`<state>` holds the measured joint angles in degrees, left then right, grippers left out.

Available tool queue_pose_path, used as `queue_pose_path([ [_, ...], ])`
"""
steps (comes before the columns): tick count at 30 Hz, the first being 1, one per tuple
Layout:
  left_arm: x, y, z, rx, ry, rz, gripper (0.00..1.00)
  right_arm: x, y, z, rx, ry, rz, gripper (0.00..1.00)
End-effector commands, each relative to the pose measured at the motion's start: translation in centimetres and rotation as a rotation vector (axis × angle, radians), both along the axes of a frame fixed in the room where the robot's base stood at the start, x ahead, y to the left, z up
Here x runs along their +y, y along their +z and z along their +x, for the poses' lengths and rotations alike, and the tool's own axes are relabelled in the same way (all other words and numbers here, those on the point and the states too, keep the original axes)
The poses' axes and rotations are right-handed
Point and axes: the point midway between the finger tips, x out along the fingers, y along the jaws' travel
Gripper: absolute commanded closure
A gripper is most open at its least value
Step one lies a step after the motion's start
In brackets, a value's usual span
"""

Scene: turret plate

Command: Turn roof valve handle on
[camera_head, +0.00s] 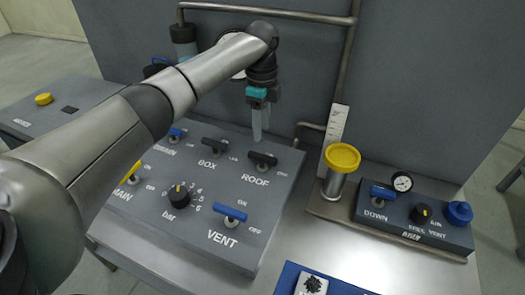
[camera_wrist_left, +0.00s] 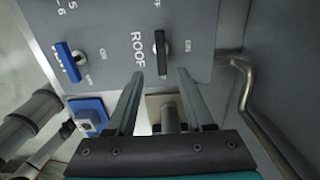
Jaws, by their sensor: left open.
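The roof valve handle (camera_head: 262,158) is a black lever above the white ROOF label on the sloped grey panel (camera_head: 190,225). It lies roughly left to right in the head view. In the left wrist view the handle (camera_wrist_left: 161,50) stands lengthwise up the picture, with a small label to its right. My left gripper (camera_head: 259,136) hangs fingers down just above and behind the handle, apart from it as far as I can tell. In the left wrist view its fingers (camera_wrist_left: 160,74) are spread and empty, with the handle lined up beyond the gap. My right gripper is not in view.
The BOX handle (camera_head: 214,145) is just left of ROOF; the blue VENT handle (camera_head: 230,213) is nearer. A bent pipe (camera_head: 312,126) and a yellow-capped cylinder (camera_head: 342,160) stand to the right. A grey wall (camera_head: 420,80) rises behind. A small riser box (camera_head: 415,215) sits farther right.

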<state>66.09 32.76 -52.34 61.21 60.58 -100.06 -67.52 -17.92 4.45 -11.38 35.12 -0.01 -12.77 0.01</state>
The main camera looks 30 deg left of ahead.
Motion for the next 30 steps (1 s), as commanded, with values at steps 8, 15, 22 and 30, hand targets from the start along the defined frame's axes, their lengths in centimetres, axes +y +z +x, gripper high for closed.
queue_pose_path([
  [8,-0.1,-6.0,-0.1,0.002,-0.001,0.0,0.47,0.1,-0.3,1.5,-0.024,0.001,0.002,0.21],
  [15,-0.1,-8.8,0.0,0.0,-0.002,0.0,0.47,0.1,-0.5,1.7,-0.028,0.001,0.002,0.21],
  [22,-0.1,-9.4,0.0,-0.001,-0.002,0.0,0.47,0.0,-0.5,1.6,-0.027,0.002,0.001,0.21],
  [30,-0.1,-9.3,0.0,-0.001,-0.002,0.0,0.62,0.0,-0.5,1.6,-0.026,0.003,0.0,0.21],
])
